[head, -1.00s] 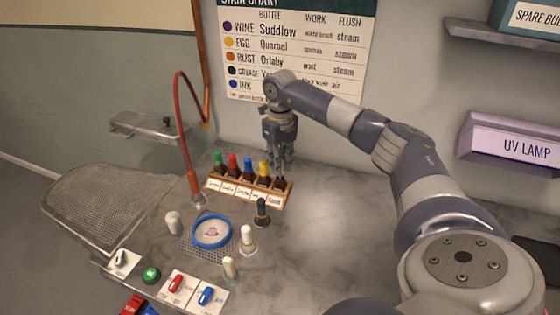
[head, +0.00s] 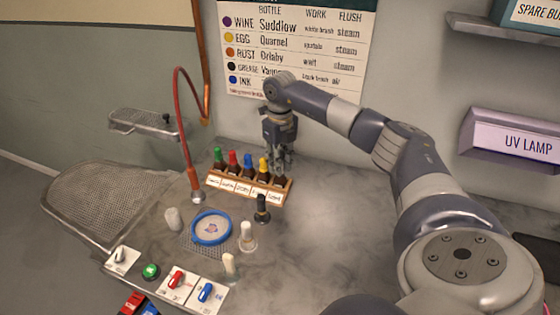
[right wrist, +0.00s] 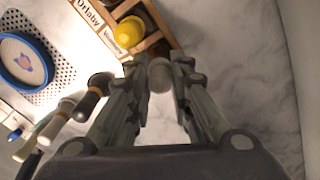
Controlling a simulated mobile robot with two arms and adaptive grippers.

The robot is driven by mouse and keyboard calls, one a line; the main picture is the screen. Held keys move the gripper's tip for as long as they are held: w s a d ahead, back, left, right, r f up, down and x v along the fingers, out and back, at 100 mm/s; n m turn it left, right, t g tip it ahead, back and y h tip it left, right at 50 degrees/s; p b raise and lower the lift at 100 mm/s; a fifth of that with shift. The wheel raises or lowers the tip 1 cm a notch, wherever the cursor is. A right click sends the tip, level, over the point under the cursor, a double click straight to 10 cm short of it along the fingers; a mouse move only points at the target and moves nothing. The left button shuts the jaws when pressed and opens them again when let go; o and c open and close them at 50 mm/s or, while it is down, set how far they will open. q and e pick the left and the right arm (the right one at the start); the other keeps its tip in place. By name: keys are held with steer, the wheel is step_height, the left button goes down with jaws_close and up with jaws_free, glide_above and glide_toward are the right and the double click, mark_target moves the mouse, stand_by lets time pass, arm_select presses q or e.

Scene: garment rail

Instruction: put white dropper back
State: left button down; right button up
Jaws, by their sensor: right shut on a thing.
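The white dropper (right wrist: 160,75) shows as a pale rounded cap between the fingers of my right gripper (right wrist: 158,88) in the right wrist view. The gripper is shut on it. In the head view my right gripper (head: 280,160) points down at the right end of the wooden rack (head: 235,187), and a dark bottle body (head: 279,181) shows just below the fingers at that end slot. Whether the bottle is fully seated is hard to tell. Green, red, blue and yellow (head: 263,164) topped bottles stand in the other slots. My left gripper is out of view.
A black-handled brush (head: 262,209), a white-handled brush (head: 247,236) and other pale tools stand in front of the rack. A blue-rimmed round dish (head: 211,229) sits on a perforated plate. A red hose (head: 181,120) arches at the left. The counter right of the rack is clear.

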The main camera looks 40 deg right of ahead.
steer(key=shift+f, duration=0.15)
steer(key=o, duration=0.8)
steer(key=shift+r+p, duration=3.05)
steer(key=shift+r, duration=0.75)
steer(key=shift+f, duration=0.1)
